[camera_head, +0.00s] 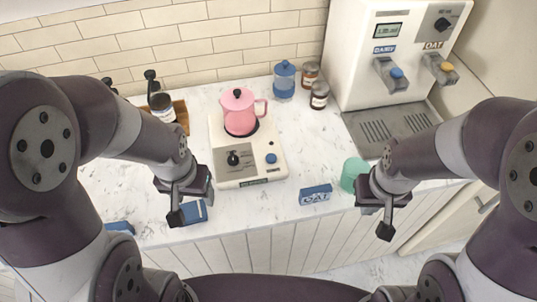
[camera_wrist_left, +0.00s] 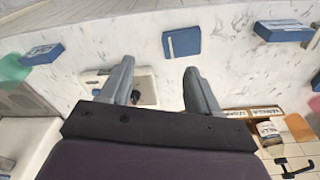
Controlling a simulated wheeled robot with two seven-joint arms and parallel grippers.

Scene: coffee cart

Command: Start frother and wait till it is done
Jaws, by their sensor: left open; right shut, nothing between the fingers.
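The frother (camera_head: 247,165) is a white base on the counter, with a black knob at the front left and a blue button (camera_head: 271,158) at the front right. A pink lidded jug (camera_head: 239,112) stands upright on it. My left gripper (camera_head: 190,208) is open and empty, in front and left of the frother, apart from it. In the left wrist view, its spread fingers (camera_wrist_left: 160,88) show, with part of the white base (camera_wrist_left: 146,80) between and beyond them. My right gripper (camera_head: 376,218) is shut and empty, to the right, beyond the counter's front edge.
A blue box (camera_head: 193,212) lies by my left gripper, and an OAT box (camera_head: 315,194) stands near the front edge. A teal cup (camera_head: 353,174) is partly behind my right gripper. A dispenser (camera_head: 390,50) stands back right. Jars (camera_head: 319,96) and a blue canister (camera_head: 284,80) stand behind.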

